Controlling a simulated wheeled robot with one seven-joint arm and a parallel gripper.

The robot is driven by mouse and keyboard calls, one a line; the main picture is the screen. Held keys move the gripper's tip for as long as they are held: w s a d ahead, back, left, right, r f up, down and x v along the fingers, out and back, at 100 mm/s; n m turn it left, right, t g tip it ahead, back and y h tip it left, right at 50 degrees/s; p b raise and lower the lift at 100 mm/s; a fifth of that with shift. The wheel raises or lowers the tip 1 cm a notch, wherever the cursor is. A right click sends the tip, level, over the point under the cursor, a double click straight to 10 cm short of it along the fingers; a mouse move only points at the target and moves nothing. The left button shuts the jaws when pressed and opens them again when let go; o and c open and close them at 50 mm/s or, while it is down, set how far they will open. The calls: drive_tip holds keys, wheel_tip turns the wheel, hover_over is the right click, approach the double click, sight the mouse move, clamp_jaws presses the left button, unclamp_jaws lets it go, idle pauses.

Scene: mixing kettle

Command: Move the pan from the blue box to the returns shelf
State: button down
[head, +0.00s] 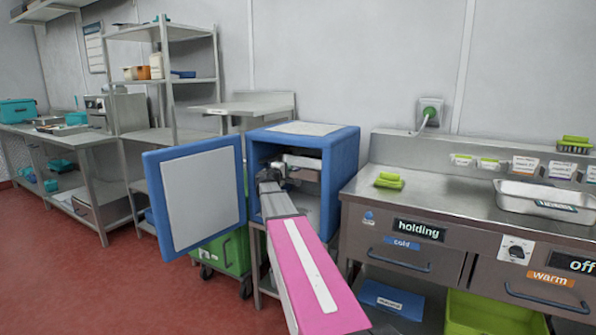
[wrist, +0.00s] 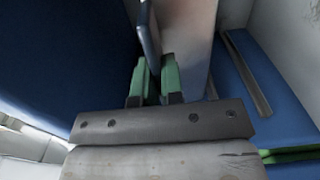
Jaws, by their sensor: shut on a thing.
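The blue box (head: 341,180) stands in the middle of the head view with its door (head: 200,195) swung open to the left. My arm reaches into it. A silver metal pan (head: 302,161) shows inside, near the top of the opening. My gripper (head: 270,178) is inside the box at the pan's near left side, its fingertips hidden in this view. In the wrist view the green fingers of my gripper (wrist: 155,78) are shut on the pan's edge; a pale pan wall (wrist: 188,35) rises beyond them. No label marks the returns shelf; a metal shelf rack (head: 165,82) stands behind left.
A steel counter (head: 440,195) with drawers, a green sponge (head: 389,181) and another metal pan (head: 545,203) stands right. A green bin (head: 232,252) is below the open door. A worktable (head: 85,138) is far left. Red floor is free at left.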

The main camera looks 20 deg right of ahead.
drive_tip(key=shift+s+a+r, duration=0.15)
drive_tip(key=shift+a+r, duration=0.05)
drive_tip(key=shift+r, duration=0.05)
drive_tip(key=v, duration=2.5)
drive_tip(key=shift+s+a, duration=0.15)
drive_tip(key=shift+s, duration=0.05)
drive_tip(key=shift+f, duration=0.1)
